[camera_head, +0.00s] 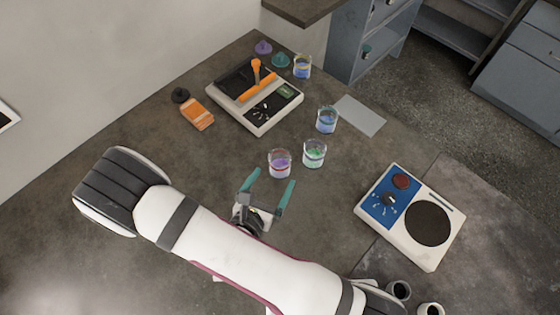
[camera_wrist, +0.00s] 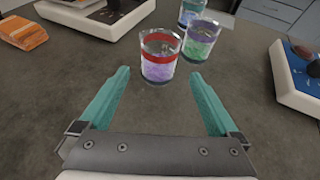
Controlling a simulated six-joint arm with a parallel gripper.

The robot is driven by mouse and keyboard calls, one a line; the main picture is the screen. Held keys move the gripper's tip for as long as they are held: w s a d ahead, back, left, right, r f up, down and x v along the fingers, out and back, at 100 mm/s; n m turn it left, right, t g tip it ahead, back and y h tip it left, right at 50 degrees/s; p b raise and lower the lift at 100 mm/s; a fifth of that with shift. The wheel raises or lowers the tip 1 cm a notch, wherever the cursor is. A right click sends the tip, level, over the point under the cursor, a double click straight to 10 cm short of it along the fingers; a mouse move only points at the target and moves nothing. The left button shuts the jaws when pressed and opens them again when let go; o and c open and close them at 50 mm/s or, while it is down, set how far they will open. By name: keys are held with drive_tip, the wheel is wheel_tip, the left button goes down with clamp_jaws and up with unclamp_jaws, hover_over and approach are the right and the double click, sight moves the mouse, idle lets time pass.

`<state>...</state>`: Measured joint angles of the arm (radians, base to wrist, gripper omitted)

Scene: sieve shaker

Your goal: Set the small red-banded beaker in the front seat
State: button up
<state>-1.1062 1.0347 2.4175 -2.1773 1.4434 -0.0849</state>
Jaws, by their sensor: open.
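The red-banded beaker (camera_head: 280,162) stands upright on the table and holds purple liquid. It also shows in the wrist view (camera_wrist: 158,66), just beyond and between my fingertips. My gripper (camera_head: 273,177) is open and empty, its teal fingers pointing at this beaker without closing around it; both fingers show in the wrist view (camera_wrist: 160,85). A sieve-shaker-like device (camera_head: 262,128) with an orange lever and dark panel stands at the back. I cannot tell which part is the front seat.
A green-liquid beaker (camera_head: 314,153) stands close to the right of the red-banded one. A blue-liquid beaker (camera_head: 326,119) is behind, another (camera_head: 302,66) farther back. A grey sheet (camera_head: 361,115), an orange block stack (camera_head: 197,114) and a blue-white hotplate-like device (camera_head: 383,210) lie around.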

sight(276, 171)
drive_tip(key=x, duration=0.5)
drive_tip(key=shift+r, duration=0.1)
drive_tip(key=shift+a, duration=0.1)
clamp_jaws()
drive_tip(key=shift+r, duration=0.2)
